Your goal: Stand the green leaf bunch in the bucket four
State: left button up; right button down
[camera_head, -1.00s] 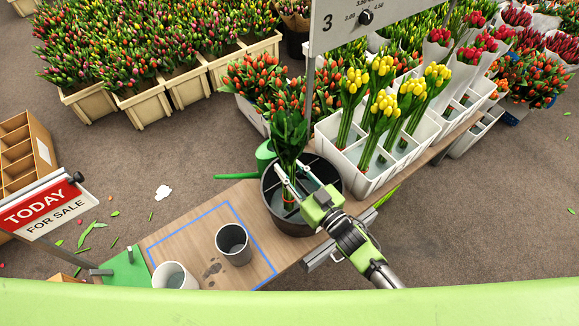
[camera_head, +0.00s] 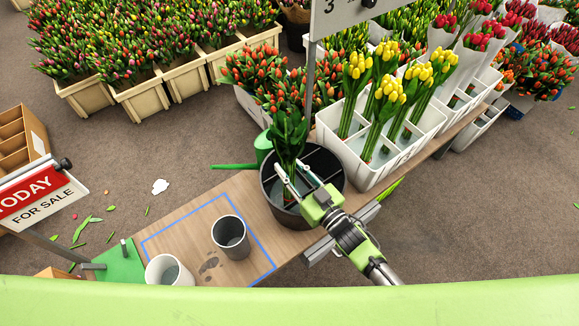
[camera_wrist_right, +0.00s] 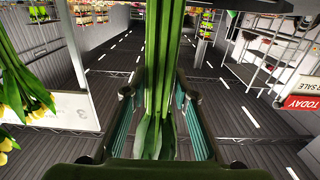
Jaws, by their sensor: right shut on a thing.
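The green leaf bunch (camera_head: 290,128) stands upright, dark leaves at the top, over the round black divided bucket (camera_head: 340,166). My right gripper (camera_head: 292,184) is shut on its stems, coming from the lower right across the bucket's rim. The right wrist view shows the green stems (camera_wrist_right: 164,60) between the two fingers (camera_wrist_right: 160,112). Whether the stem ends touch the bucket's floor is hidden. No bucket with a readable four shows; a sign (camera_head: 350,14) above reads 3. My left gripper is not in view.
White divided bins (camera_head: 372,178) with yellow tulips stand right of the black bucket. A green watering can (camera_head: 262,146) is behind it.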

jog(key=shift+f, duration=0.15)
jog(key=shift+f+b, duration=0.4)
jog(key=shift+b, duration=0.1)
jog(key=c, duration=1.6)
grip_release()
jog(key=shift+o, duration=0.5)
jog(key=o, duration=0.6)
